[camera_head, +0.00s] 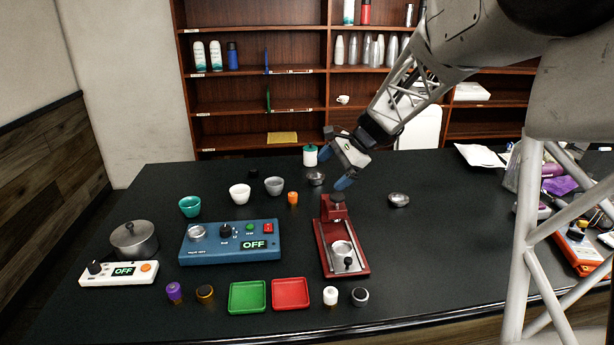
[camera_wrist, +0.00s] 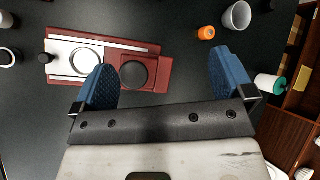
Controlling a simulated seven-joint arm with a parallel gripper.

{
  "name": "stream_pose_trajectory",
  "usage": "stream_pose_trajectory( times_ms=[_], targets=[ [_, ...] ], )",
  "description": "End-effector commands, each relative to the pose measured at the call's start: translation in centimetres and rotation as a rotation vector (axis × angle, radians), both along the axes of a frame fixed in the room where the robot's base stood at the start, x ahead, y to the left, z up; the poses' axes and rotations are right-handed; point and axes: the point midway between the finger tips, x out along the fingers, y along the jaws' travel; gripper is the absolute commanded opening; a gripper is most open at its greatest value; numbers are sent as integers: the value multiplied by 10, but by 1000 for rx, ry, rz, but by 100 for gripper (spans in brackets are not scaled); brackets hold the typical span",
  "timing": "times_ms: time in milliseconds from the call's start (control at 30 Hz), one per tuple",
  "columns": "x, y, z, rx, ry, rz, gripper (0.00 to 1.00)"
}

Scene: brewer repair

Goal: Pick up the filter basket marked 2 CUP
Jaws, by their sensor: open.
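Two small metal baskets sit on the black table in the head view: one basket (camera_head: 316,178) beside my gripper's fingers, the other basket (camera_head: 398,200) farther right. No 2 CUP marking is readable on either, so I cannot tell which one bears it. My gripper (camera_head: 334,165) is open and empty, tilted above the table behind the red press stand. In the wrist view my gripper (camera_wrist: 162,68) shows two blue fingers spread wide with nothing between them but table and part of the stand. Neither basket is clearly visible there.
The red stand (camera_head: 325,240) is close in front of my gripper. An orange cap (camera_head: 292,198), grey cup (camera_head: 274,186), white cup (camera_head: 239,194) and teal-lidded jar (camera_head: 310,156) stand to its left. A blue control box (camera_head: 230,255) is farther left. The table around the right basket is clear.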

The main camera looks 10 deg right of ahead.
Motion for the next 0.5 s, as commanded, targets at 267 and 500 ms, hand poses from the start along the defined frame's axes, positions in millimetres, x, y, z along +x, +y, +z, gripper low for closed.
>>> stream_pose_trajectory(
  times_ms=[267,500],
  targets=[
    [69,-13,-27,130,83,-136,100],
    [125,-25,-53,247,156,-250,100]
  ],
)
